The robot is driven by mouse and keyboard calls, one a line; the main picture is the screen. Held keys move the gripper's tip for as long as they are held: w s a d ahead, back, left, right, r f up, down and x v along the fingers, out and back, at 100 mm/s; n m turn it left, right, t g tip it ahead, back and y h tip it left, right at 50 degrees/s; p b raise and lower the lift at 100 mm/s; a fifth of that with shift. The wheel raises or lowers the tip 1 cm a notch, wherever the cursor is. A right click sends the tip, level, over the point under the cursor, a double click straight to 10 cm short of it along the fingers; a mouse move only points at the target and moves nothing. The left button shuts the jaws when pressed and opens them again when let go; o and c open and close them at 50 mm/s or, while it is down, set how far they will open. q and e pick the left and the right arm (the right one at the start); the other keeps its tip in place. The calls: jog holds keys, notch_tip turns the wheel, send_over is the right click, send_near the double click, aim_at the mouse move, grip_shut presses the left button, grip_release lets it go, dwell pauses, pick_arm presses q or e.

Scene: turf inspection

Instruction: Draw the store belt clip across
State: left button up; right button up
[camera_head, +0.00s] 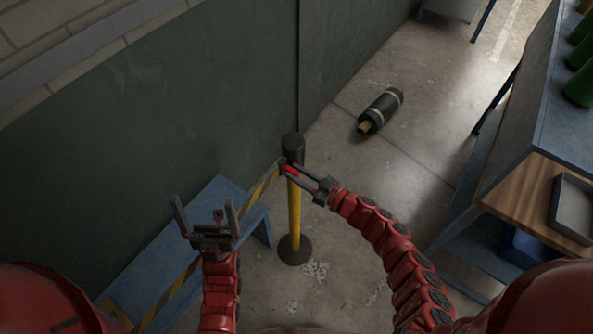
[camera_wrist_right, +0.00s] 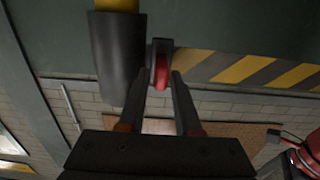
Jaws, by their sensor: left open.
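The store belt clip (camera_head: 290,170), dark with a red part, is at the head of the belt post (camera_head: 294,210). In the right wrist view the clip (camera_wrist_right: 161,66) sits between my right fingertips, beside the post's black head (camera_wrist_right: 118,55); whether it is latched there is not clear. The yellow-and-black striped belt (camera_head: 265,184) runs from the clip down to the lower left, passing behind my left gripper. My right gripper (camera_head: 294,172) appears shut on the clip. My left gripper (camera_head: 205,210) is open and empty, fingers pointing up, left of the post.
A blue bench (camera_head: 222,192) stands by the green wall at left. A dark green cylinder (camera_head: 381,110) lies on the floor beyond the post. A blue workbench (camera_head: 573,125) with a grey tray (camera_head: 572,207) is at right. The floor between is mostly clear.

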jog(key=shift+a, duration=0.1)
grip_shut()
jog(key=shift+w, duration=0.1)
dwell(1.3)
